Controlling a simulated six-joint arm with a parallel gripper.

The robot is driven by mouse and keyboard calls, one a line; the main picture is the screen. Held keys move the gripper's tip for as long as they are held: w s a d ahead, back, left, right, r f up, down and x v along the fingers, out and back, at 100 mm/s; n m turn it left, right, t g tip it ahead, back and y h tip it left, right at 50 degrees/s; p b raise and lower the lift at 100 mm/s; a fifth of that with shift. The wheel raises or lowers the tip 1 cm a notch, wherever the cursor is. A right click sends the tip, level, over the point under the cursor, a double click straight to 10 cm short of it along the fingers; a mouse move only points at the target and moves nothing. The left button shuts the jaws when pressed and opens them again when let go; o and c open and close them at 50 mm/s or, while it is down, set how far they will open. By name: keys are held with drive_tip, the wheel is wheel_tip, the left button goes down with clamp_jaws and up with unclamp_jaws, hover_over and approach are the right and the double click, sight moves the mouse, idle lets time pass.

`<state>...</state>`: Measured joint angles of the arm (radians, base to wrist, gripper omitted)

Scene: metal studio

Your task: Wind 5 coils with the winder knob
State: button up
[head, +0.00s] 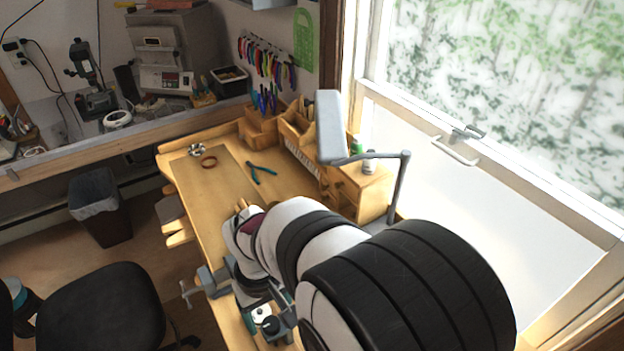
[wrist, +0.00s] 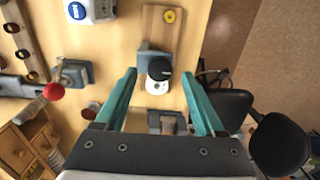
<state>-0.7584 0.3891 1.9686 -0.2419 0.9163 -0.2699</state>
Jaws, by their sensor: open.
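The winder shows in the wrist view as a grey block (wrist: 148,55) on a wooden board (wrist: 150,25). A dark round knob (wrist: 160,66) and a white part (wrist: 155,86) sit beside the block. My gripper (wrist: 158,74) is open, with one teal finger on each side of the knob in the picture. I see gaps between the knob and both fingers, but their height difference is unclear. In the head view a dark round part (head: 270,325) by a white disc (head: 261,314) seems to be the same winder, partly hidden by my arm. No wound coil is clearly visible.
Pliers (head: 261,173) and a copper-coloured ring (head: 209,162) lie on the bench. A grey lamp (head: 330,125) stands by the window. The wrist view shows a red ball (wrist: 54,91) by a grey fixture, a white-and-blue box (wrist: 88,10) and a yellow disc (wrist: 169,16).

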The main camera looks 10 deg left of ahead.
drive_tip(key=shift+f, duration=1)
clamp_jaws()
